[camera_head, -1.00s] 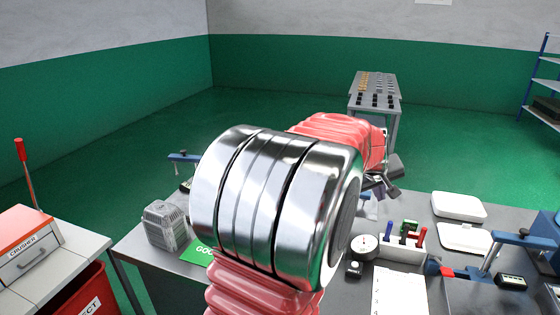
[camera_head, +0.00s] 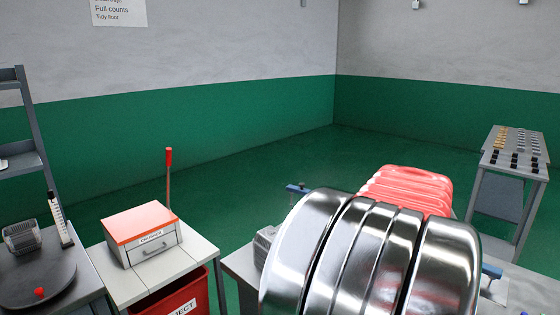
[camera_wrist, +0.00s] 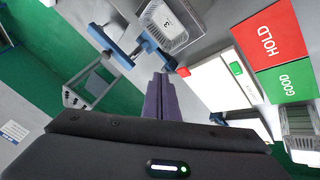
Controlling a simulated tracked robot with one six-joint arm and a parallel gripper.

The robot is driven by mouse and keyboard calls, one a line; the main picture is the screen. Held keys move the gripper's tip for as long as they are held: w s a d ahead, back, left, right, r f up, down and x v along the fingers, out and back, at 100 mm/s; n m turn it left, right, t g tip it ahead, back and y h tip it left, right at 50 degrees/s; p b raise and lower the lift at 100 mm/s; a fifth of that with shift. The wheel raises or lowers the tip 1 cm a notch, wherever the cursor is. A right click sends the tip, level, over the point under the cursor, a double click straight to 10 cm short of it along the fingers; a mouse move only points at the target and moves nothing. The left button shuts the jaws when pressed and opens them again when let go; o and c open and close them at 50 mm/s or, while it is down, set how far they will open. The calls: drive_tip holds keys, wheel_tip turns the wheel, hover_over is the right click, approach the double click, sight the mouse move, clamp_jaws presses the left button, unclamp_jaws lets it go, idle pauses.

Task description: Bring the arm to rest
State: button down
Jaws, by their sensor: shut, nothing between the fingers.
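My arm's silver joint (camera_head: 375,260) and red ribbed sleeve (camera_head: 405,190) fill the lower right of the head view and hide most of the bench behind them. My gripper is hidden there. In the wrist view my gripper (camera_wrist: 161,82) shows as two dark purple fingers lying together, empty. They point toward the bench gear and appear to touch nothing.
A red HOLD mat (camera_wrist: 275,38) and green GOOD mat (camera_wrist: 288,82) show at right. A turntable (camera_head: 40,290) is at left. A table of small parts (camera_head: 515,150) stands back right.

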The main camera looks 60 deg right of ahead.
drive_tip(key=w+a+n+t+y, duration=0.1)
drive_tip(key=w+a+n+t, duration=0.15)
drive_tip(key=w+a, duration=0.9)
drive_tip(key=w+a+n+t, duration=0.1)
drive_tip(key=w+a+n, duration=0.2)
drive_tip(key=w+a, duration=0.85)
drive_tip(key=w+a+n+t+y, duration=0.2)
drive_tip(key=w+a+n, duration=0.1)
drive_tip(key=w+a, duration=0.8)
drive_tip(key=s+a+f+n+y, duration=0.1)
drive_tip(key=s+a, duration=0.1)
drive_tip(key=a, duration=1)
drive_tip(key=s+a+n+t+y, duration=0.1)
drive_tip(key=s+a+n+y, duration=0.1)
drive_tip(key=a, duration=1)
drive_tip(key=shift+s+a+f+y, duration=0.3)
drive_tip(key=shift+s+f, duration=0.1)
drive_tip(key=shift+s, duration=0.15)
